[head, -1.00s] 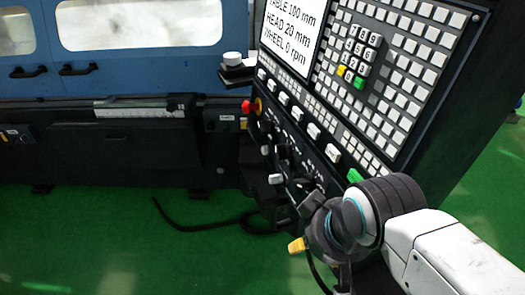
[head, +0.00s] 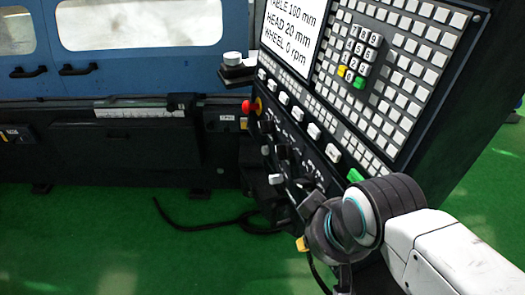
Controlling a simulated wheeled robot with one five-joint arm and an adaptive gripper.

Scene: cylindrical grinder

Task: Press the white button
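The control panel of the grinder slants across the right half of the head view. A row of white buttons runs down it below the screen, among them one near the top (head: 283,98), one in the middle (head: 313,131) and one lower down (head: 332,152). Which one the task means I cannot tell. My gripper (head: 318,212) is at the panel's lower edge, below and apart from this row in the picture. My wrist hides much of it, and the fingers cannot be made out clearly. A small white knob (head: 276,179) sits further left on the lower panel.
A red emergency stop (head: 250,106) is at the panel's left end. A green button (head: 355,175) lies close above my wrist. A keypad (head: 360,55) and the screen (head: 290,30) are higher up. A black cable (head: 190,226) lies on the open green floor (head: 110,235).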

